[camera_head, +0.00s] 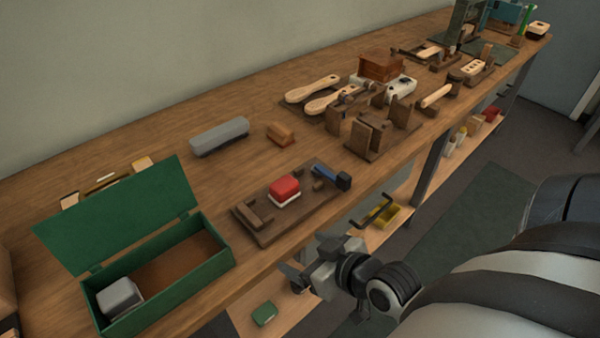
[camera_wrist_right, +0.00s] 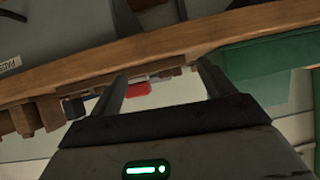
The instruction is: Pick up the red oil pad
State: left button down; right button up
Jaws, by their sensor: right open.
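The red oil pad (camera_head: 284,188), a red block with a pale lower part, sits on a dark wooden tray (camera_head: 268,236) near the front edge of the bench. It shows partly in the right wrist view (camera_wrist_right: 137,89), between the two fingers but farther off. My right gripper (camera_head: 297,280) is open and empty, in front of the bench edge and apart from the pad. In the right wrist view my right gripper (camera_wrist_right: 161,82) has its fingers spread wide. My left gripper is not in view.
A blue-and-black tool (camera_head: 332,177) lies beside the pad on the tray. A green box (camera_head: 190,275) with its lid open stands left, holding a grey block (camera_head: 120,297). A grey bar (camera_head: 219,136) and wooden fixtures (camera_head: 372,138) are behind and right. A lower shelf (camera_head: 290,310) runs beneath.

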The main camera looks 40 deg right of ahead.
jog(key=d+r+t, duration=0.2)
jog(key=d+r, duration=0.4)
jog(key=r, duration=0.2)
send_near(286, 185)
jog(key=x, duration=0.4)
jog(key=shift+w+a, duration=0.15)
jog(key=shift+a, duration=0.1)
jog(key=x, duration=0.3)
jog(key=p+x, duration=0.1)
jog(key=x, duration=0.1)
jog(key=shift+d, duration=0.25)
jog(key=c, duration=1.1)
